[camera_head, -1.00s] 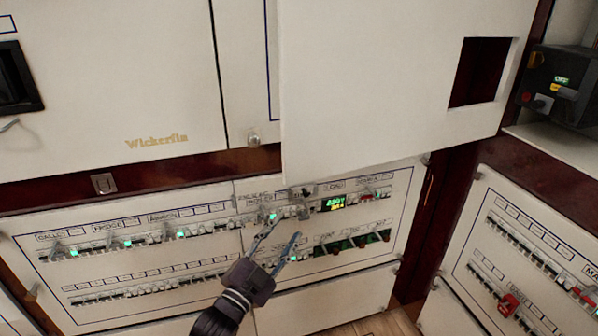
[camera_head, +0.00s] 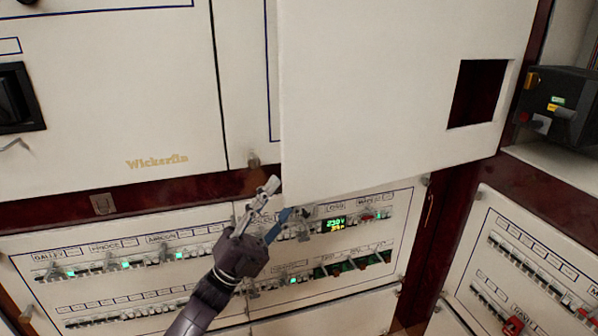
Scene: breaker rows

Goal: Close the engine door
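The engine door seems to be the large white panel (camera_head: 380,100) with a square cut-out, at the upper centre right in the head view. It stands out in front of the breaker panels and hides part of them. My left gripper (camera_head: 272,203) is just below the panel's lower left corner, with its fingers pointing up. The two fingers are apart with nothing seen between them. I cannot tell whether a fingertip touches the panel. My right gripper is not in view.
Below is a white breaker panel (camera_head: 150,285) with rows of switches and a green display (camera_head: 335,222). Another breaker panel (camera_head: 535,260) is at the right. A black box with a red knob (camera_head: 560,108) sits in the right-hand recess. A dark red frame (camera_head: 130,200) runs between panels.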

